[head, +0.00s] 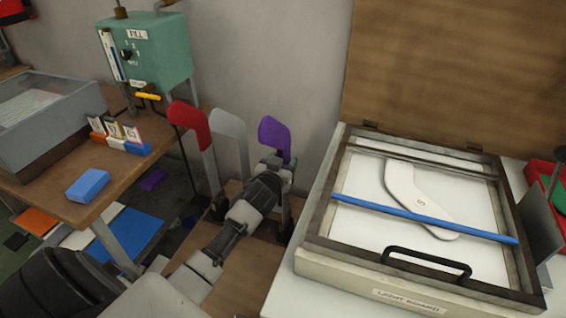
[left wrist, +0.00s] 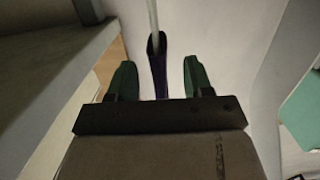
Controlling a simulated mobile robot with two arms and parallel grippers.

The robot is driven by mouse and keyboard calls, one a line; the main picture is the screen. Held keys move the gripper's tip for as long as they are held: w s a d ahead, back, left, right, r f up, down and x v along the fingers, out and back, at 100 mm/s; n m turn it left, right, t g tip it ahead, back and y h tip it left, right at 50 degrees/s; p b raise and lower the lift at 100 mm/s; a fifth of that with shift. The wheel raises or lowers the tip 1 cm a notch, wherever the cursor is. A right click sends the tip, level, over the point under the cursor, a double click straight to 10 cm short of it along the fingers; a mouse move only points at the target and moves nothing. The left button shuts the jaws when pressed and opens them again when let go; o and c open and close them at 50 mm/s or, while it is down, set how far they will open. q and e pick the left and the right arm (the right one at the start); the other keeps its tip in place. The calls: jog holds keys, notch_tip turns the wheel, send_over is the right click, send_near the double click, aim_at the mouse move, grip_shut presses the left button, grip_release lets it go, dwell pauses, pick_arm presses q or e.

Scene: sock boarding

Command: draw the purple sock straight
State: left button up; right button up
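The purple sock (head: 274,135) sits at the top of an upright form, the rightmost of three, in the head view. My left gripper (head: 277,166) is just below and in front of the sock's upper part, and the arm hides the lower part of the form. In the left wrist view the sock (left wrist: 157,66) shows as a narrow dark purple strip with a pale edge above it. It lies between the two green-padded fingers of my left gripper (left wrist: 158,78), which stand apart with a gap on each side. My right gripper is not in view.
A red sock form (head: 188,122) and a pale grey one (head: 230,128) stand left of the purple one. A light-board box (head: 415,290) with a white sock shape (head: 410,195) and a blue bar (head: 420,219) is at right. A wooden table (head: 60,190) stands at left.

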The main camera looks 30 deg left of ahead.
pick_arm(q)
jog(key=shift+r, duration=0.1)
dwell(0.3)
jog(key=f+p+v, duration=0.1)
jog(key=p+v, duration=0.2)
jog(key=v, duration=0.6)
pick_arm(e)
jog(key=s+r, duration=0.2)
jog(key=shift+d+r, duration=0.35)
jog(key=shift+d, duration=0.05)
